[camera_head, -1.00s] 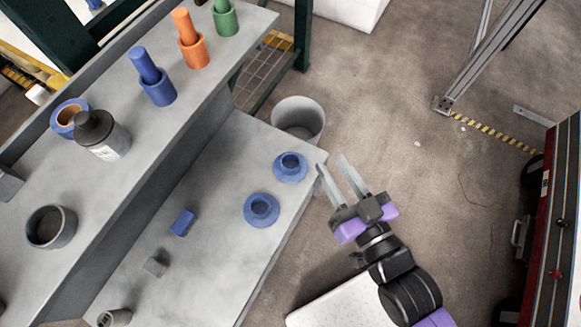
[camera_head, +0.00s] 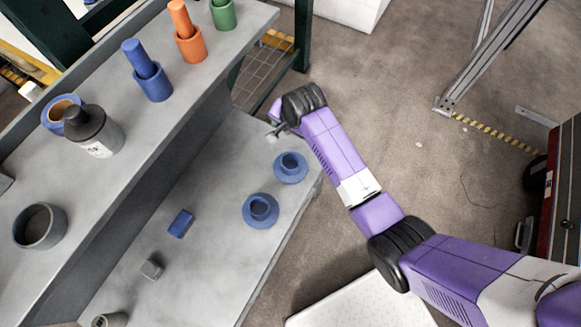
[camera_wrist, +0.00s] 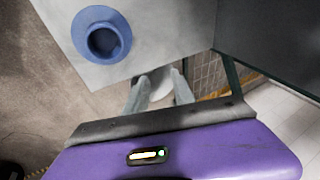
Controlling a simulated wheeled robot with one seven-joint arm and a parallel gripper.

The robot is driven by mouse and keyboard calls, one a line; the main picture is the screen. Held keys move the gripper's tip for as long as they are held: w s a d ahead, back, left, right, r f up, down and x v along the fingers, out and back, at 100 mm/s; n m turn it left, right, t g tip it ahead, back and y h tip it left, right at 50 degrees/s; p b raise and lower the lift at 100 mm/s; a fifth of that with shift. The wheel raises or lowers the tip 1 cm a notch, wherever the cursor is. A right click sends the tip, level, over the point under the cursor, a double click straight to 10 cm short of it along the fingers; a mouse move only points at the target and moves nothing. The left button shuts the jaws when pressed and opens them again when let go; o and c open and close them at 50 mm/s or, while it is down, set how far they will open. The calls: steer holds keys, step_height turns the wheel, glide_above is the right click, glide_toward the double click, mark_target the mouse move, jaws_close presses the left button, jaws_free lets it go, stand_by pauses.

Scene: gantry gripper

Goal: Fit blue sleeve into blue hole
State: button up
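Two blue flanged sleeves stand upright on the lower shelf, one nearer its far right corner (camera_head: 281,173) and one closer to the camera (camera_head: 249,213). Each has a round opening on top. In the wrist view one blue flanged sleeve (camera_wrist: 90,17) shows at upper left, near the shelf edge. My gripper (camera_wrist: 160,82) is open and empty, apart from that sleeve. In the head view my gripper (camera_head: 272,132) is small and partly hidden by my wrist, beyond the far sleeve. On the upper shelf, a blue peg (camera_head: 137,57) leans in a blue cup (camera_head: 155,87). I cannot tell which opening is the blue hole.
The lower shelf (camera_head: 215,185) also holds a blue block (camera_head: 181,223) and a small grey block (camera_head: 151,269).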

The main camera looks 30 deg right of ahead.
mark_target(297, 167)
steer(key=s+f+m+g, duration=0.1)
steer(key=s, duration=0.2)
steer(key=s+f+m+g, duration=0.1)
steer(key=s+f+g, duration=0.1)
steer(key=s, duration=0.1)
steer(key=s+f+m+g, duration=0.1)
steer(key=s+g, duration=0.1)
steer(key=s, duration=0.1)
steer(key=shift+s+d+f+m, duration=0.1)
steer(key=shift+d+f+m, duration=0.2)
steer(key=shift+m, duration=0.1)
step_height(297, 167, down, 2)
steer(key=f+b, duration=0.1)
steer(key=f, duration=0.4)
steer(key=shift+a+f+b, duration=0.2)
steer(key=shift+f+b, duration=0.15)
steer(key=shift+b, duration=0.05)
jaws_close()
